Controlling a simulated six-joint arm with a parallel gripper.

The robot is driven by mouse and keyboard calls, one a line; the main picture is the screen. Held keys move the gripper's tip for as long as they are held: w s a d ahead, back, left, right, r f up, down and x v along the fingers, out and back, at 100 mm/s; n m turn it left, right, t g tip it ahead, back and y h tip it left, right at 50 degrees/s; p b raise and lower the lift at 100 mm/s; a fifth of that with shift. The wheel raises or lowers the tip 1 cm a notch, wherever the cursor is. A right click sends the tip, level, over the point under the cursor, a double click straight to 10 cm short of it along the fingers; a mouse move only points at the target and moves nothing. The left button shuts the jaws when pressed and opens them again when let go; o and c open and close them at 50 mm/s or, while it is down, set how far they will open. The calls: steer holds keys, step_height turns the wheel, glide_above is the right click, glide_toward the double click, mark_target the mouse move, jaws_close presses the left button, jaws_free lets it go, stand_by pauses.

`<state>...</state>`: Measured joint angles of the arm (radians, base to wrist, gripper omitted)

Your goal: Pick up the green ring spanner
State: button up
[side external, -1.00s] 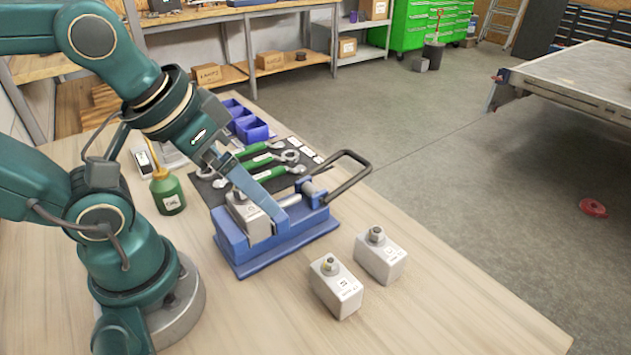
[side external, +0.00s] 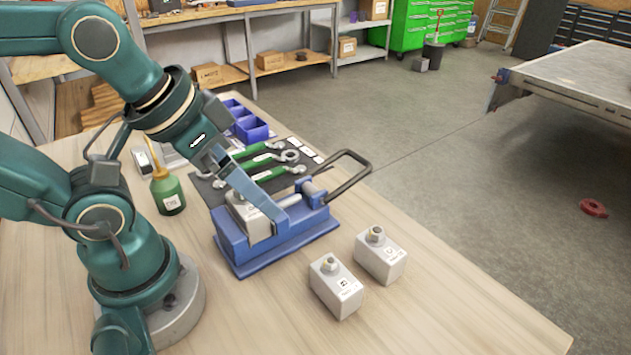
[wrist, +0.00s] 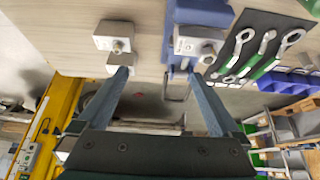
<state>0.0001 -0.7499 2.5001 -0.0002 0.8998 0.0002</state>
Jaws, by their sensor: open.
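Several green-handled spanners lie side by side on a dark mat (side external: 205,187) on the bench. The green ring spanner (side external: 290,156) shows its closed ring end in the side view, just behind the blue clamp. My arm hides part of the spanners' left ends. In the wrist view the spanners lie at upper right on the mat (wrist: 283,17); I cannot tell surely which is the ring one. My gripper (wrist: 160,76) is open and empty, its two fingers well apart. In the side view its fingers hang in front of the clamp, apart from the spanners.
The blue clamp (side external: 240,263) holds a grey block near my gripper, and its black handle loop sticks up. Two grey blocks (side external: 380,262) (side external: 335,292) stand to the right. A green oil can (side external: 168,193) and blue bins (side external: 250,128) stand nearby.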

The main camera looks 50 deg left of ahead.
steer(key=shift+c, duration=0.3)
steer(key=c, duration=0.5)
steer(key=shift+c, duration=0.2)
